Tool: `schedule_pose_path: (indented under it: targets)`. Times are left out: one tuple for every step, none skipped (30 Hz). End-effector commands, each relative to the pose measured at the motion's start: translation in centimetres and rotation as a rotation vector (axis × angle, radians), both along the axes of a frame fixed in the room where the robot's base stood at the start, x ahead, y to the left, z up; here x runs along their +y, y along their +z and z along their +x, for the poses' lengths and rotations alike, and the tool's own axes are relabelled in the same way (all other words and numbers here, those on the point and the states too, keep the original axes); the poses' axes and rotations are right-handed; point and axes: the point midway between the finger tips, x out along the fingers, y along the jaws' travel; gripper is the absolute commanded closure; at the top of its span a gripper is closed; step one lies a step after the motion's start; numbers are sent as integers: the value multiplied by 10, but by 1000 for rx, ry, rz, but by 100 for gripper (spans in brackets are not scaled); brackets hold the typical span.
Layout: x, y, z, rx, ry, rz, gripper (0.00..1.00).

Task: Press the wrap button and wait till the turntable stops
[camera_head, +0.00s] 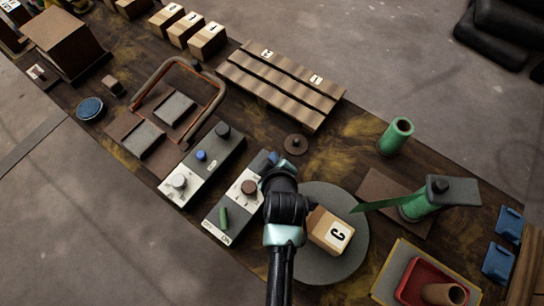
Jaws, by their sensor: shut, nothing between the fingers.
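The turntable (347,262) is a round grey disc, and a wooden box (331,230) marked "C" stands on it. I cannot read which control is the wrap button. My gripper (277,172) is above the far right end of this control box, beside the blue part. It is shut and empty; its fingertips are mostly hidden by my wrist, so contact cannot be told.
A green film roll (416,208) stands right of the turntable, its strip reaching toward the box. A second control box (203,163) with blue and white knobs is at left. A slatted wooden rack (280,83) lies behind. A red tray (413,285) is at front right.

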Motion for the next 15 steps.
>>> schedule_pose_path:
  targets:
    - [0,-1,-1,3,0,0,100]
    - [0,-1,-1,3,0,0,100]
    - [0,-1,-1,3,-1,-1,100]
    - [0,-1,-1,3,-1,-1,100]
    - [0,-1,-1,3,-1,-1,100]
    - [0,-1,-1,3,-1,-1,100]
    - [0,0,-1,3,-1,-1,100]
    - [0,0,-1,3,-1,-1,100]
    - [0,2,-1,3,-1,-1,100]
    - [0,3,-1,4,0,0,100]
    - [0,5,-1,4,0,0,100]
    - [0,7,-1,4,0,0,100]
    - [0,9,-1,4,0,0,100]
    - [0,11,-1,4,0,0,100]
    - [0,14,-1,4,0,0,100]
